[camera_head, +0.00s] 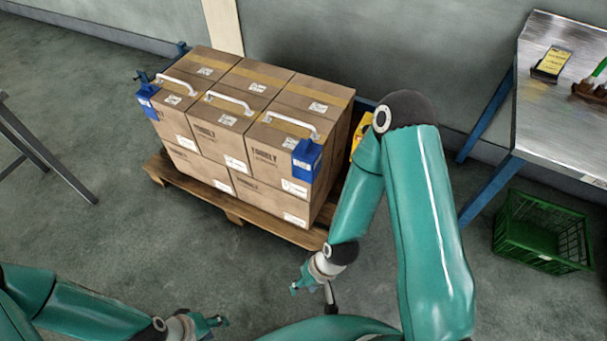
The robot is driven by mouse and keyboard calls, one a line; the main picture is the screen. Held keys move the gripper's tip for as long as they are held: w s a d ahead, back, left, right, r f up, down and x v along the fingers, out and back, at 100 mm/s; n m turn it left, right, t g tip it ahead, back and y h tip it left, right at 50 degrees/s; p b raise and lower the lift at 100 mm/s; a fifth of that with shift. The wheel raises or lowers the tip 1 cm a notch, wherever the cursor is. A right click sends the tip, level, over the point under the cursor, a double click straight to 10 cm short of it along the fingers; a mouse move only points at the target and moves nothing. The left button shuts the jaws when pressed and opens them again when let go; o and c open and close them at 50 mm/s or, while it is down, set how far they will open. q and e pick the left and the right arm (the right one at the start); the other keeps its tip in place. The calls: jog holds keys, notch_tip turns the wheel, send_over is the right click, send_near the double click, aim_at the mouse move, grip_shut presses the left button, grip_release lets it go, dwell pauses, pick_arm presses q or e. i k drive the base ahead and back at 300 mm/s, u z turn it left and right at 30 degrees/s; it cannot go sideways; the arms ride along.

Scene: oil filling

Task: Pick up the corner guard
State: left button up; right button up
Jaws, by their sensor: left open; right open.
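Two blue corner guards sit on the cardboard box stack: one on the left front corner (147,100) and one on the right front corner (306,160). Both have white marks on them. My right gripper (308,287) is open and empty, in front of the pallet and below the right corner guard, apart from it. My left gripper (212,323) is open and empty at the bottom edge of the view, well away from the stack. Its fingers are small and partly cut off.
The boxes (212,125), with white handles on top, stand on a wooden pallet (240,207). A metal table (560,115) with small items stands at the right, a green crate (543,228) below it. A table leg shows at the left. Floor in front is clear.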

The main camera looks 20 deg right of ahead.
aim_at(306, 157)
jog(key=z, duration=0.2)
jog(key=i, duration=0.85)
jog(key=u, duration=0.1)
